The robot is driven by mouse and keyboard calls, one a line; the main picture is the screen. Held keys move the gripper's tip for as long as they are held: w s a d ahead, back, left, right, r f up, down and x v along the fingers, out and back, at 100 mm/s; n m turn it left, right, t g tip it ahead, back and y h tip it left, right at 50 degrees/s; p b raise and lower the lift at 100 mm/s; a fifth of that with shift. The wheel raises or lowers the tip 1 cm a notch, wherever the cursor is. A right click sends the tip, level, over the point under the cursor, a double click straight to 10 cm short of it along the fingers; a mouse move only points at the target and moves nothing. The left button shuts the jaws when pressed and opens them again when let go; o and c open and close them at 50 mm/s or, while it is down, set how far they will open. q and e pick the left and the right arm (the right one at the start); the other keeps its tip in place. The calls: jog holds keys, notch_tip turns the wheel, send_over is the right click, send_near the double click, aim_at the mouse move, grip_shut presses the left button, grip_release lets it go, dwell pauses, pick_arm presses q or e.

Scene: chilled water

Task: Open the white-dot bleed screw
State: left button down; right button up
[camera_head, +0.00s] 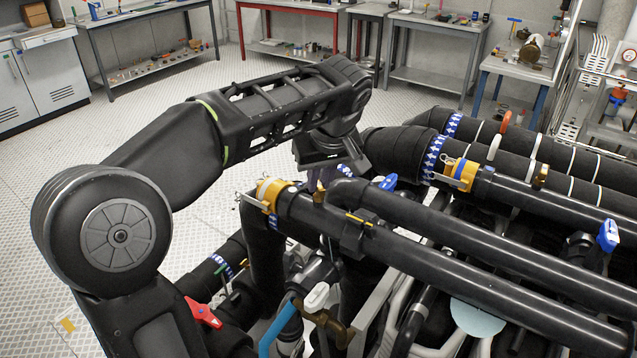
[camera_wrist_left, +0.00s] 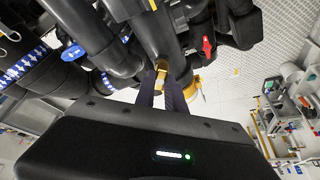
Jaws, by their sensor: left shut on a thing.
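My left gripper (camera_head: 319,182) reaches down over the black pipes, beside the yellow-banded pipe end. In the left wrist view its two dark fingers (camera_wrist_left: 163,82) are close together, shut on a small brass fitting (camera_wrist_left: 161,68) on a black pipe. The fitting is mostly hidden by the fingers, and I cannot make out a white dot on it. In the head view the brass (camera_head: 319,196) barely shows below the fingertips. My right gripper is not in view.
A blue valve handle (camera_head: 388,182) sits just right of the gripper. A yellow collar (camera_head: 272,193) with a wire pin is just left. A red handle (camera_head: 203,312) and a white handle (camera_head: 317,296) are lower down. Black pipes (camera_head: 480,262) crowd the right; open floor (camera_head: 60,180) lies left.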

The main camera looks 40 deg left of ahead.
pick_arm(q)
jog(key=n, duration=0.1)
jog(key=n+g+p, duration=0.1)
jog(key=n, duration=0.1)
jog(key=shift+w+d+r, duration=0.1)
jog(key=shift+r, duration=0.1)
jog(key=n+g+p, duration=0.1)
jog(key=n+p, duration=0.2)
jog(key=shift+w+d+r+y, duration=0.1)
jog(key=shift+y, duration=0.3)
jog(key=shift+n+g+p, duration=0.3)
jog(key=shift+n+p, duration=0.15)
jog(key=shift+n, duration=0.25)
jog(key=shift+f+n+g, duration=0.25)
jog(key=shift+n+g, duration=0.15)
jog(key=shift+n, duration=0.5)
jog(key=c, duration=1.4)
grip_release()
jog(key=shift+a+f+m, duration=0.1)
jog(key=shift+a+m, duration=0.1)
jog(key=shift+m, duration=0.2)
